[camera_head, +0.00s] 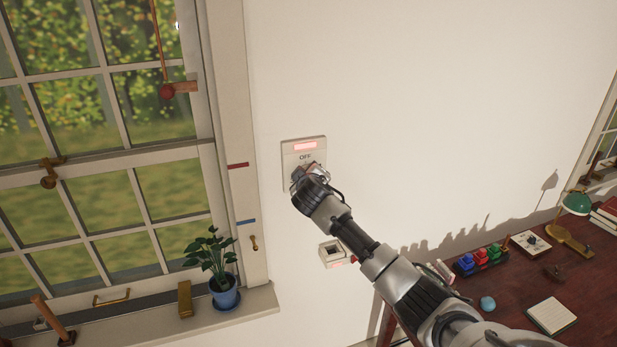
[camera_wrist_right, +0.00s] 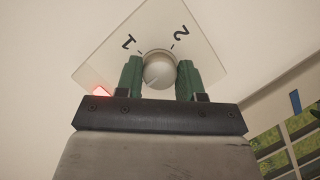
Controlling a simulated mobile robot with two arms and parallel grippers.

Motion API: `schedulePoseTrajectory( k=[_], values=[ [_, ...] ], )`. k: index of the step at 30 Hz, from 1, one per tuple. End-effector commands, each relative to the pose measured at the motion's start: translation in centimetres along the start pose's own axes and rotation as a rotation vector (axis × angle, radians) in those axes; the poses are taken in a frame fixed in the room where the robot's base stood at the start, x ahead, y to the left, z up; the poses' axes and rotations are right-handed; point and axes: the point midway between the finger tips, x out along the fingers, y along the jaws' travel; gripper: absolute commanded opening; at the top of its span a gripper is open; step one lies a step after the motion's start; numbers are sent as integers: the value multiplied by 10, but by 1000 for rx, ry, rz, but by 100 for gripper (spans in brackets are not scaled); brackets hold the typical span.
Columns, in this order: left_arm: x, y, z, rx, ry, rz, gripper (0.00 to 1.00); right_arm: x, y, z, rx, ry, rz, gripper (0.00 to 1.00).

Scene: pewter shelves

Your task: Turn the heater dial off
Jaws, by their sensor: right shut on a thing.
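In the right wrist view the panel (camera_wrist_right: 107,65) looks tilted and shows the marks "1" and "2". The round grey heater dial (camera_wrist_right: 159,71) sits between the green fingers of my right gripper (camera_wrist_right: 161,78), which is shut on it. In the head view my right gripper (camera_head: 307,178) hides the dial and the lower panel. I cannot tell which mark the dial points to. My left gripper is out of view.
A potted plant (camera_head: 212,256) stands on the windowsill (camera_head: 247,303) at lower left. A small square wall fixture (camera_head: 332,252) sits below the panel, close to my right arm. A dark red desk (camera_head: 510,285) with several items is at lower right. The upper wall is clear.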

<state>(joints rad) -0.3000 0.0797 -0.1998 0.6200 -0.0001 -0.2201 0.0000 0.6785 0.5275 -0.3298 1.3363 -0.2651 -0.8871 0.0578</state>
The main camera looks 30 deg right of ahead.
Motion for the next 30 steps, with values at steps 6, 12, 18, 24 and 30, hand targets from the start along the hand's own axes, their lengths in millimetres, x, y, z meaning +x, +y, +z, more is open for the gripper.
schedulePoseTrajectory(
  k=[6,12,18,24,30],
  values=[
    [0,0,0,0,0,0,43,0,-2,2,-2,-4,-3,63],
    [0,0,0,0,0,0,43,0,-1,1,-1,-2,-1,63],
    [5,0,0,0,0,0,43,-9,-1,1,0,0,0,63],
    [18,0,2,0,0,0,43,-40,-4,3,0,3,-2,63],
    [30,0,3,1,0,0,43,-76,-4,3,-1,1,-1,63]
  ],
)
